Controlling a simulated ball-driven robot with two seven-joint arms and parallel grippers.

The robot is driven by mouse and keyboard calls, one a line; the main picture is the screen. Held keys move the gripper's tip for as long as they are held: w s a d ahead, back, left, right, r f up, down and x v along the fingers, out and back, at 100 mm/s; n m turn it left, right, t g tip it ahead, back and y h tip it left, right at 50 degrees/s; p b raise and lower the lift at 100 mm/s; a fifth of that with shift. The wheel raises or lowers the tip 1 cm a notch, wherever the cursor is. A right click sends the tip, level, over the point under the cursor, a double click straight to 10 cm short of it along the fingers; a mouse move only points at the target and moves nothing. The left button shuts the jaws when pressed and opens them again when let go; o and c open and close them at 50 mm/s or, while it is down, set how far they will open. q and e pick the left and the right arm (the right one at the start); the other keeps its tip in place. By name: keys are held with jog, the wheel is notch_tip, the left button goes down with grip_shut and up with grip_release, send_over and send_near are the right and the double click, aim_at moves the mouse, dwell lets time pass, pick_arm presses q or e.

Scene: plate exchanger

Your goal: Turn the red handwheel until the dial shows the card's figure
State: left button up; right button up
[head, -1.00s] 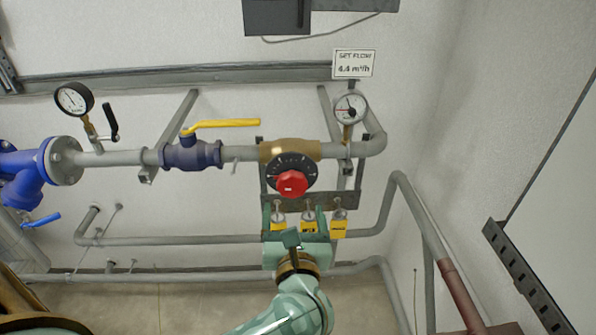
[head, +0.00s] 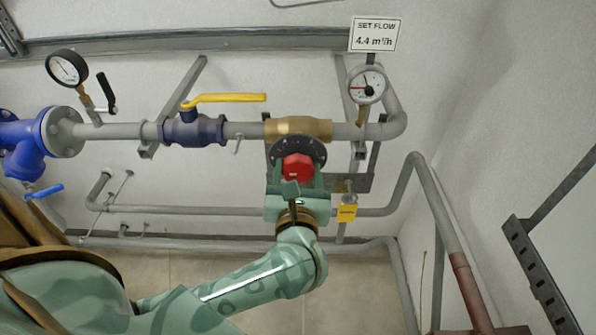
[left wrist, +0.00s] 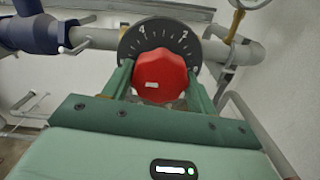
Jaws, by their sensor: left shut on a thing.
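The red handwheel (head: 298,167) sits in front of a dark round scale plate (head: 277,148) under a brass valve body (head: 300,129). In the left wrist view the handwheel (left wrist: 160,74) lies between the two fingers of my left gripper (left wrist: 161,84), which is shut on it. In the head view my left gripper (head: 298,180) reaches it from below. The card (head: 376,35) reads "SET FLOW 4.4 m³/h". The white dial (head: 367,85) is below the card, with a red mark at its left; its figures are too small to read. My right gripper is not in view.
A yellow lever valve (head: 195,128) and a black-rimmed gauge (head: 67,68) are on the pipe to the left. A yellow tag (head: 347,212) hangs right of my gripper. A grey pipe (head: 432,195) runs down at the right.

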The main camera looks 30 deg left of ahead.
pick_arm(q)
jog(key=shift+f+n+b, duration=0.25)
jog(key=shift+n+b, duration=0.65)
jog(key=shift+b, duration=0.6)
jog(key=shift+r, duration=0.2)
jog(key=o, duration=0.9)
jog(key=shift+c, duration=0.2)
jog(key=shift+o, duration=0.6)
jog(key=shift+w, duration=0.1)
